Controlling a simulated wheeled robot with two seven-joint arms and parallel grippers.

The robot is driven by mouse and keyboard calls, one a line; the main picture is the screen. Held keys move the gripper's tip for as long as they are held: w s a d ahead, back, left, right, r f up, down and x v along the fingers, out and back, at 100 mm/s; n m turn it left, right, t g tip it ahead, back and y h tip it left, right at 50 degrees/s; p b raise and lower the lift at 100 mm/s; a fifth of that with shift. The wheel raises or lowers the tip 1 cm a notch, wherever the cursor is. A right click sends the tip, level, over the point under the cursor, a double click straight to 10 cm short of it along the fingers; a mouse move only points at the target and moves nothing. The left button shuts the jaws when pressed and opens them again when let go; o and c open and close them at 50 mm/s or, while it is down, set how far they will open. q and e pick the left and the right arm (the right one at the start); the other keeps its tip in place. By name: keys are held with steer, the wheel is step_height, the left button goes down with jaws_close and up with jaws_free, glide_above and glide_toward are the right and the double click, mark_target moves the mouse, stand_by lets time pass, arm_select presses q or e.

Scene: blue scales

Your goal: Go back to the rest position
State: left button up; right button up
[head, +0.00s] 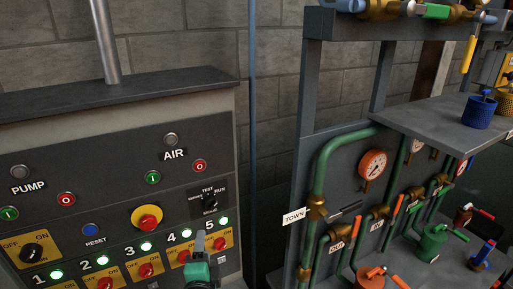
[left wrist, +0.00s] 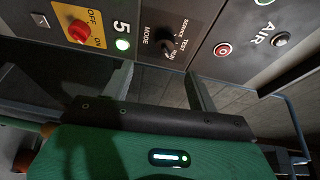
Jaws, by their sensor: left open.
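My left gripper (head: 201,244) is at the bottom of the head view, in front of the control panel (head: 105,212) near the switch under number 5. Its teal body points towards the panel. In the left wrist view the two grey fingers of the left gripper (left wrist: 160,76) stand apart with nothing between them. The black mode switch (left wrist: 168,45) is on the panel beyond the fingers, and it also shows in the head view (head: 209,202). My right gripper is in neither view.
The panel carries a red emergency button (head: 149,219) and several lit green lamps (head: 146,246). To the right stands a rack of green pipes (head: 318,185) with a gauge (head: 373,164), valves and a grey shelf (head: 430,122). A narrow gap separates panel and rack.

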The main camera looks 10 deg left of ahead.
arm_select(q)
steer(key=s+a+f+n+g, duration=0.3)
steer(key=s+f+n+g, duration=0.1)
steer(key=s+f, duration=0.2)
steer(key=s+a+f+n+g, duration=0.3)
steer(key=s+f+n+g, duration=0.1)
steer(key=s+f, duration=0.25)
steer(key=s+f+n+g+h, duration=0.3)
steer(key=s+f+n+g, duration=0.2)
steer(key=s, duration=0.8)
step_height(320, 180, down, 40)
steer(key=s+d+g+b, duration=0.1)
steer(key=g+b, duration=0.1)
steer(key=b, duration=0.5)
steer(key=s+a+f+b, duration=0.1)
steer(key=s+f+b, duration=0.1)
steer(key=s+f, duration=0.7)
steer(key=s+a+f+g+b, duration=0.1)
steer(key=s+a+f+b, duration=0.1)
steer(key=s+f, duration=0.7)
step_height(320, 180, down, 5)
steer(key=shift+s+a+f+b, duration=0.1)
steer(key=shift+s+a+b, duration=0.2)
steer(key=shift+b, duration=0.45)
steer(key=shift+d, duration=0.1)
